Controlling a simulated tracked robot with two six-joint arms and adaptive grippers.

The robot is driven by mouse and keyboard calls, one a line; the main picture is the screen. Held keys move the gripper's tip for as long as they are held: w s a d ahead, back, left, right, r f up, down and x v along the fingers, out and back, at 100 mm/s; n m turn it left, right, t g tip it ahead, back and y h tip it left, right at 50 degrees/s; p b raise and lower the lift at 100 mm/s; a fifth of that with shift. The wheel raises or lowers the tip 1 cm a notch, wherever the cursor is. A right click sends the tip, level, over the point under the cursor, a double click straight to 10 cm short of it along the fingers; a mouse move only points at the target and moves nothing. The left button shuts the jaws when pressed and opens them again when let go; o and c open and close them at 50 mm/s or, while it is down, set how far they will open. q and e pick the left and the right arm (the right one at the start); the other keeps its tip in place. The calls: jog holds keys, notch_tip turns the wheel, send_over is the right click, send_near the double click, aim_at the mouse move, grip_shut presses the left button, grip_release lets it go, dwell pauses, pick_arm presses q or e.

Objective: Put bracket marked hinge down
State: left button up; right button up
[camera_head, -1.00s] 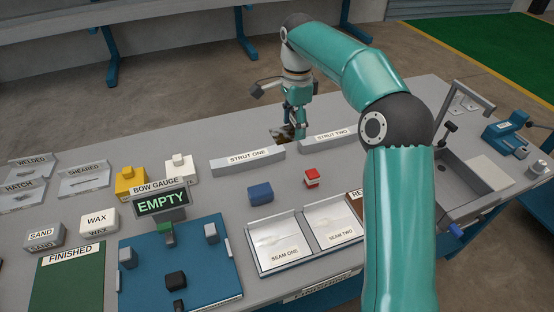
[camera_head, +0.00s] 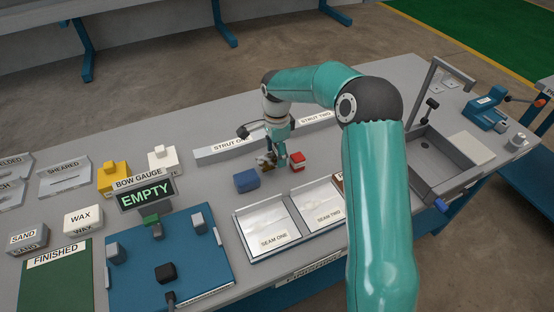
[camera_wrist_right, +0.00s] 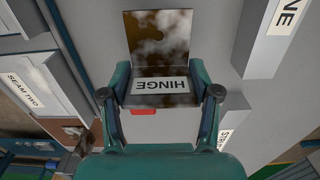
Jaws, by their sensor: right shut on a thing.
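The bracket marked HINGE (camera_wrist_right: 158,45) shows in the right wrist view, brown and stained, with a white label near the fingers. My right gripper (camera_wrist_right: 158,92) is shut on its labelled end. In the head view the right gripper (camera_head: 277,158) is over the bench between the strut bars and the seam trays, and the small brown bracket (camera_head: 266,161) is partly hidden by it. I cannot tell whether the bracket touches the bench top. My left gripper is not in view.
A blue block (camera_head: 246,180) and a red block (camera_head: 297,160) sit close on either side of the gripper. The STRUT ONE bar (camera_head: 225,151) lies behind. The SEAM ONE tray (camera_head: 265,225) is in front. The bow gauge sign (camera_head: 146,194) reads EMPTY.

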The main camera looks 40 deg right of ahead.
aim_at(276, 158)
notch_tip(276, 158, down, 4)
jog(key=shift+r, duration=0.25)
jog(key=o, duration=1.2)
jog(key=shift+r, duration=0.1)
